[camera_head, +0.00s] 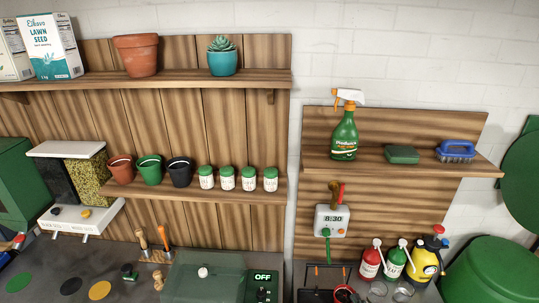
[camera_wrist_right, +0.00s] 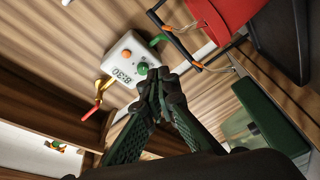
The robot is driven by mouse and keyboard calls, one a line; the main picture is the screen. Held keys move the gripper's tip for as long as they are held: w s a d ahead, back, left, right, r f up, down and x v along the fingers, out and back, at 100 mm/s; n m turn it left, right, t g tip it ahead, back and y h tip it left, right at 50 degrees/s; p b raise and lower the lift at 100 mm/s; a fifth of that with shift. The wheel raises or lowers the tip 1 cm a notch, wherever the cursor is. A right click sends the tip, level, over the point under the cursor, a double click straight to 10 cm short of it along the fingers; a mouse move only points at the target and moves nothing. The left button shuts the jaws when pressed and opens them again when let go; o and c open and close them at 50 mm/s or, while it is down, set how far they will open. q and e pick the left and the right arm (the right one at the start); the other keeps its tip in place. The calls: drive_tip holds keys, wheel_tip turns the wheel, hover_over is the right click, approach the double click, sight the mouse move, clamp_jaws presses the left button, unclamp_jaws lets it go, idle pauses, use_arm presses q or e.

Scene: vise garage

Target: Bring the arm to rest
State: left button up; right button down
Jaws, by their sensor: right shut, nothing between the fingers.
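My right gripper (camera_wrist_right: 160,88) shows in the right wrist view, with its dark fingers coming together at the tips. It is shut and nothing shows between the fingers. Its tips appear beside the white timer box (camera_wrist_right: 132,66) in that picture; I cannot tell the exact gap. In the head view I cannot make out the right gripper clearly. My left gripper is in neither view. The timer (camera_head: 332,220) hangs on the wooden wall panel in the head view and reads 8:30.
A brass tap with a red lever (camera_wrist_right: 93,110) sits by the timer. Bottles (camera_head: 395,262) stand on the bench at right. Shelves (camera_head: 235,187) with pots and jars line the wall.

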drive_tip(key=s+f+m+g+h, duration=0.1)
drive_tip(key=s+f+m, duration=0.1)
drive_tip(key=s+d+f+m+g+h, duration=0.1)
drive_tip(key=s+f+m+g, duration=0.1)
drive_tip(key=s+d+f+m+g+h, duration=0.1)
drive_tip(key=s+f+m+g, duration=0.1)
drive_tip(key=s+f, duration=0.1)
drive_tip(key=shift+d+f+h, duration=0.1)
drive_tip(key=shift+d+h, duration=0.15)
drive_tip(key=shift+h, duration=0.05)
drive_tip(key=s+f+m+g, duration=0.1)
drive_tip(key=s, duration=0.1)
drive_tip(key=s+d+f+m+g, duration=0.1)
drive_tip(key=s, duration=0.1)
drive_tip(key=s+f+m+g, duration=0.1)
drive_tip(key=s, duration=0.1)
drive_tip(key=shift+s+d+f+h, duration=0.15)
drive_tip(key=shift+s+d+h, duration=0.05)
drive_tip(key=shift+s+h, duration=0.2)
drive_tip(key=s+d+f+m+g, duration=0.15)
drive_tip(key=s+m+g, duration=0.5)
drive_tip(key=s, duration=1.15)
wheel_tip(320, 180, down, 28)
drive_tip(key=s+a+g, duration=0.1)
drive_tip(key=a, duration=0.1)
drive_tip(key=s+f+n+g, duration=0.1)
drive_tip(key=s+f, duration=1.9)
drive_tip(key=shift+s+f+g+b, duration=0.15)
drive_tip(key=shift+f+g+b, duration=0.2)
drive_tip(key=shift+b, duration=0.1)
